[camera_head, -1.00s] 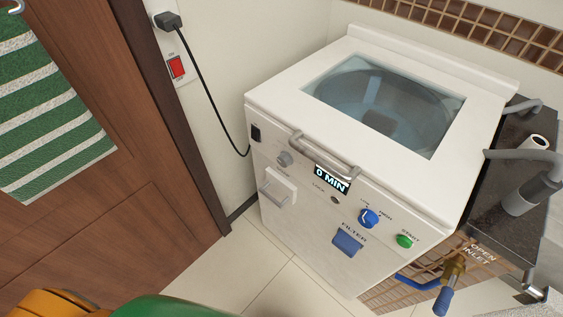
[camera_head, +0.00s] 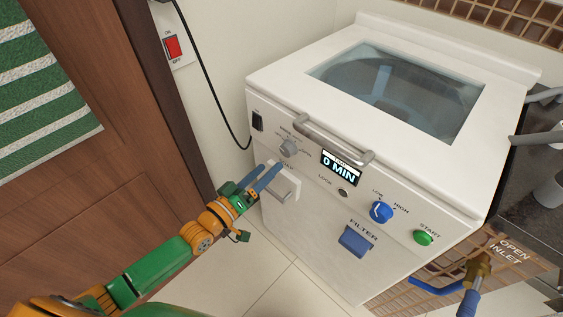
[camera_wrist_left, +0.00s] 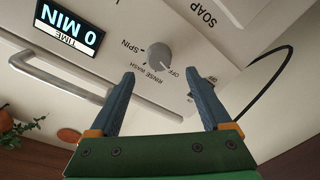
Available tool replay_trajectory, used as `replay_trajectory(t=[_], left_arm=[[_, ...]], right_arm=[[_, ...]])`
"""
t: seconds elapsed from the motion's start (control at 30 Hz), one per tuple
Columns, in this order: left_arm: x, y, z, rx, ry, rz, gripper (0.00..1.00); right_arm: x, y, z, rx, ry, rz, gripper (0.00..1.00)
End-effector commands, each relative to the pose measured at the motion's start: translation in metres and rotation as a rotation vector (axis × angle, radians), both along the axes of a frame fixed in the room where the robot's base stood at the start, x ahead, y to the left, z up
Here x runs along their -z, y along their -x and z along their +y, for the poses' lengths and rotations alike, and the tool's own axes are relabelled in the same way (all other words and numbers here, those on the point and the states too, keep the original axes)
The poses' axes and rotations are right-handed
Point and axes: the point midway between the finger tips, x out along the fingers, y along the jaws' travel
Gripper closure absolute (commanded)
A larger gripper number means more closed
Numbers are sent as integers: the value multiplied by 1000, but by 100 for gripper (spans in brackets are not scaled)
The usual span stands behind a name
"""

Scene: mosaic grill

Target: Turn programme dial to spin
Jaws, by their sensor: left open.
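The programme dial (camera_head: 288,148) is a grey knob on the upper left of the white washing machine's front panel. In the left wrist view the dial (camera_wrist_left: 160,57) appears beyond my fingers, with SPIN, RINSE, WASH and OFF labels around it; the setting it points to is hard to tell. My left gripper (camera_head: 268,173) is open and empty, just below and left of the dial in the head view, beside the soap drawer. In the wrist view, its two blue fingers (camera_wrist_left: 162,80) are apart, with the dial between and ahead of their tips. My right gripper is not in view.
A metal handle (camera_head: 333,142) juts out near the dial, beside the 0 MIN display (camera_head: 340,168). The soap drawer (camera_head: 284,187) sticks out below the dial. A blue knob (camera_head: 381,212), a green start button (camera_head: 424,238) and a blue filter (camera_head: 356,241) lie to the right.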

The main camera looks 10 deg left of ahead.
Motion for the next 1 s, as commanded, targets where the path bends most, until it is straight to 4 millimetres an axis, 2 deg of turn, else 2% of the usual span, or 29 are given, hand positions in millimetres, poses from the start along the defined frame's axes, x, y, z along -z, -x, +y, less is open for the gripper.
replay_trajectory(t=[0.3,0.43,0.63,0.93,1.0], left_arm=[[-2,-53,-24,1,7,-5,18],[-2,-61,-29,2,4,-3,18],[-3,-61,-29,2,3,-2,18],[-2,-61,-28,1,3,-1,99],[-2,-61,-28,1,2,-1,100]], right_arm=[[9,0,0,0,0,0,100],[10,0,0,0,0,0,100],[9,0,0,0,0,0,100],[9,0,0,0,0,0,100],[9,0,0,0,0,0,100]])
